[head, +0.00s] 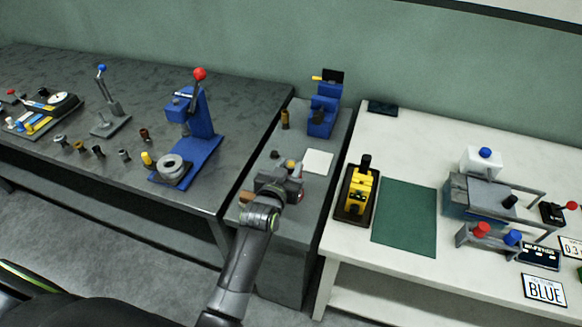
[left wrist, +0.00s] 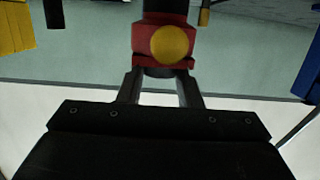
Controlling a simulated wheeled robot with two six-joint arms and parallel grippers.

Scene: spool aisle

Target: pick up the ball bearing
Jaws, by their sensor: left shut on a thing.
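My left gripper (head: 288,178) is over the narrow grey table between the two longer tables. In the left wrist view its fingers (left wrist: 161,88) are shut on the dark lower end of a red part (left wrist: 145,38) with a round yellow face (left wrist: 172,44) and a black top. In the head view the gripper mostly hides this part. I cannot tell whether it is the ball bearing. A grey ring (head: 172,166), bearing-like in shape, sits on the base of the blue lever press (head: 203,135) on the left table. My right gripper is not in view.
A white square pad (head: 318,161) and a blue device (head: 322,117) are close to the gripper. Several small metal parts stand on the left table. The right table has a yellow device (head: 359,190), a green mat (head: 405,217) and a fixture (head: 487,197). The mat is clear.

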